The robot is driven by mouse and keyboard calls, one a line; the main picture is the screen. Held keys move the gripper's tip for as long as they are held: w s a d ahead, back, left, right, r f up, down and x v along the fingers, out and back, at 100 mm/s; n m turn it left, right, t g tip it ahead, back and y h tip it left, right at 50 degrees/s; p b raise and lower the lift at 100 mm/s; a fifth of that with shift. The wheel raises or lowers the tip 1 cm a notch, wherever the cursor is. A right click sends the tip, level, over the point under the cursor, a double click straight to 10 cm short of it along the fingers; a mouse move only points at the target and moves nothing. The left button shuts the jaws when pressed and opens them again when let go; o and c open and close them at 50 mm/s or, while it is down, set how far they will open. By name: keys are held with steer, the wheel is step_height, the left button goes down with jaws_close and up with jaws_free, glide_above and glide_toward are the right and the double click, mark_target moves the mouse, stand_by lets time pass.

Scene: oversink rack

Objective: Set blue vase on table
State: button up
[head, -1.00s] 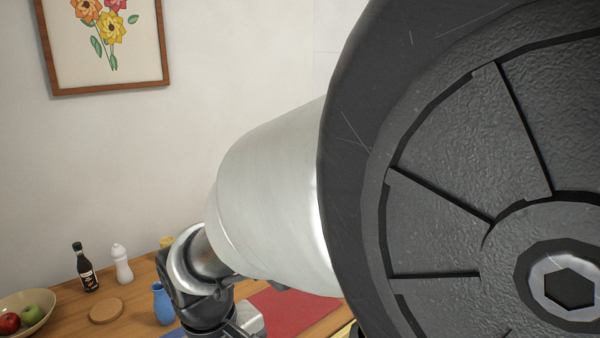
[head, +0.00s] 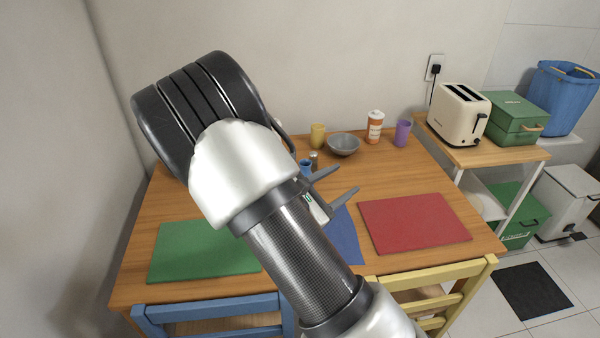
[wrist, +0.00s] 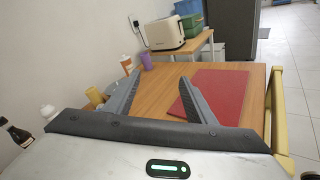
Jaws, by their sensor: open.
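The blue vase (head: 305,168) stands on the wooden table (head: 300,150) in the head view, mostly hidden behind my arm and gripper. I do not make it out in the wrist view. My gripper (head: 348,178) is over the middle of the table, its two fingers apart and pointing right, just to the right of the vase in the picture. The wrist view shows the open fingers (wrist: 160,78) with nothing between them, over bare wood.
A red mat (head: 415,223), blue mat (head: 343,236) and green mat (head: 200,250) lie along the front. A grey bowl (head: 343,144), yellow cup (head: 317,136), orange-white bottle (head: 374,127) and purple cup (head: 402,133) stand at the back. Chairs (head: 215,315) line the front edge.

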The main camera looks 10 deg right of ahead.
steer(key=w+a+f+n+t+y, duration=0.65)
steer(key=a+f+n, duration=0.25)
steer(key=a+n, duration=0.2)
steer(key=b, duration=0.2)
glide_toward(308, 162)
steer(key=w, duration=0.2)
steer(key=w+d+f, duration=0.1)
steer(key=w, duration=0.3)
steer(key=shift+w+d+f, duration=0.25)
steer(key=shift+d, duration=0.05)
steer(key=shift+d+b+x, duration=0.2)
steer(key=shift+b+x, duration=0.15)
steer(key=shift+x, duration=2.25)
steer(key=shift+s, duration=0.1)
jaws_close()
